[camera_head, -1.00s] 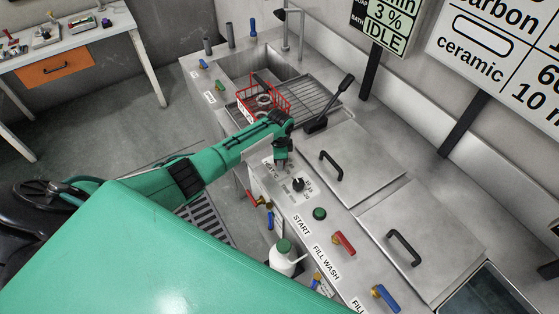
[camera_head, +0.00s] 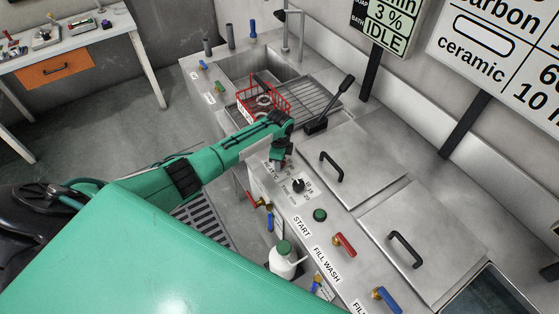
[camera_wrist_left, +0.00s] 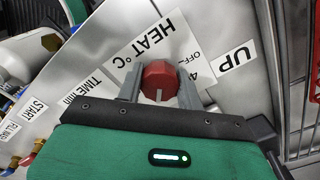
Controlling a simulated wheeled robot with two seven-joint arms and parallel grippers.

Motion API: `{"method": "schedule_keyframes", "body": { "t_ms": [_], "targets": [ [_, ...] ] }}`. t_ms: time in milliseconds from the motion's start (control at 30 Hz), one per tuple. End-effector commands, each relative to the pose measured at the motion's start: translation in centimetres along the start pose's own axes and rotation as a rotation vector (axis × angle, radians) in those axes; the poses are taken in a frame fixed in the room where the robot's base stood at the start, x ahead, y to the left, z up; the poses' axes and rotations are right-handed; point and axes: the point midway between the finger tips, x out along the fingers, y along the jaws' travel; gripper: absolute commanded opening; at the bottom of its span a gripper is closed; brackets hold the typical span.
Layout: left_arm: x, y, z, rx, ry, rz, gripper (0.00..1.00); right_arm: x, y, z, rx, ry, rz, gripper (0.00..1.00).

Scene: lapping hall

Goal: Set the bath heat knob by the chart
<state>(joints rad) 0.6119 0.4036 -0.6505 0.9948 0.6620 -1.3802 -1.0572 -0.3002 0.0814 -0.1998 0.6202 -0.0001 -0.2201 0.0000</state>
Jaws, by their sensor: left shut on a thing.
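The red heat knob (camera_wrist_left: 160,80) sits by the "HEAT °C" label (camera_wrist_left: 150,48) in the left wrist view. My left gripper (camera_head: 281,162) is shut on it, one finger on each side, at the far end of the control panel. A white line shows on the knob; most of its scale is hidden, with "OFF" and a "4" partly visible beside the right finger. The chart (camera_head: 500,58) on the wall at upper right is cut off; "carbon", "ceramic" and "10 m" can be read. My right gripper is not in view.
A black time knob (camera_head: 298,185), a green start button (camera_head: 320,214) and red (camera_head: 344,243) and blue (camera_head: 385,297) valve handles line the panel. A red basket (camera_head: 264,98) stands by the sink. A display (camera_head: 385,25) reads "3 %" and "IDLE". A black-handled lever (camera_head: 345,84) stands behind.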

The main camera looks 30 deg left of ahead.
Motion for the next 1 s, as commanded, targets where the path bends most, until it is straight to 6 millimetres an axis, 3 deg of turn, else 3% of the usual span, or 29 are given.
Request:
{"method": "schedule_keyframes", "body": {
  "t_ms": [67, 100, 200, 633, 767, 1000],
  "targets": [
    [-0.2, -0.1, -0.1, -0.001, 0.003, -0.003, 0.14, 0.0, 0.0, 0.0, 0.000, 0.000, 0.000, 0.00],
    [-0.2, -0.1, -0.1, -0.001, 0.003, -0.003, 0.39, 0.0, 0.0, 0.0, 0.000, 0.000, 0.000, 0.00],
    [-0.1, -0.1, -0.1, -0.001, 0.002, -0.003, 0.58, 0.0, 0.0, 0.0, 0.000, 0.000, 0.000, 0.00],
    [-0.8, -0.1, 0.0, -0.001, 0.001, -0.003, 0.59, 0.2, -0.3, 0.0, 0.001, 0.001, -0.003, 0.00],
    [-2.5, -0.1, 0.0, 0.000, 0.002, -0.004, 0.59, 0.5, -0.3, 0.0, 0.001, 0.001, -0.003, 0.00],
    [-7.7, -0.2, 0.0, 0.001, 0.002, -0.006, 0.59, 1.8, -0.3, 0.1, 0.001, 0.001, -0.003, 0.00]
  ]
}}
